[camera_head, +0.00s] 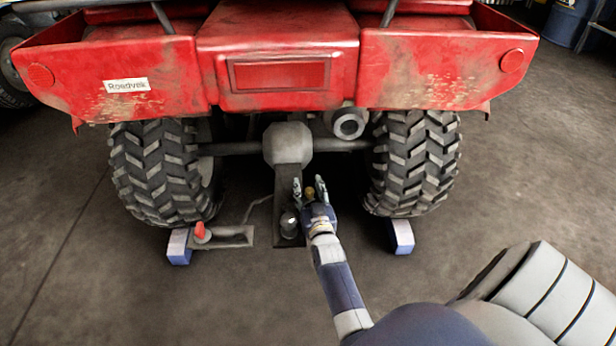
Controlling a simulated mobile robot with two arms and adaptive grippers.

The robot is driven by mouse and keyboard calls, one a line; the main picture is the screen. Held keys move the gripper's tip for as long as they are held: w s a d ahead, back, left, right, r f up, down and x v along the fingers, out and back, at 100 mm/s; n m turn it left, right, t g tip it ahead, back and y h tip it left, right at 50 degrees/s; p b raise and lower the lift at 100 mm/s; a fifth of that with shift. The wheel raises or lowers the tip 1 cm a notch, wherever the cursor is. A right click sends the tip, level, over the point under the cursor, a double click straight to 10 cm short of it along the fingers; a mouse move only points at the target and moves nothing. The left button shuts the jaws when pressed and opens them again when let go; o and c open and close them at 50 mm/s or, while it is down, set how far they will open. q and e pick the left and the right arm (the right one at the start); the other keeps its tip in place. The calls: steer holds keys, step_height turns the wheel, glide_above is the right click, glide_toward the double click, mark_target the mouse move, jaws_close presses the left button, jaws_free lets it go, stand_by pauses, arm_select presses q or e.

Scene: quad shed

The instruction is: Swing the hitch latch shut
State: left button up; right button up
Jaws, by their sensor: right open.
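The tow hitch (288,180) hangs at the rear centre of the red quad, with a dark ball (289,225) at its lower end. My right gripper (308,184) is at the right side of the hitch, fingers open and pointing away toward the quad. A small brass-yellow piece (309,193) shows between its fingers; I cannot tell whether it is touched or is part of the latch. To the left, a flat metal plate with a red-knobbed handle (201,232) lies low, with a bent grey rod above it. The hitch latch cannot be made out for certain. My left gripper is out of view.
The quad's red rear body (278,45) overhangs the hitch. Knobbly tyres stand left (160,172) and right (415,162), near blue-and-white blocks (179,247) (400,236). The concrete floor in front is clear. A blue drum (565,22) stands far right.

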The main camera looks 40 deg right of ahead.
step_height(320, 180, up, 9)
steer(key=shift+a, duration=0.1)
stand_by(0.3)
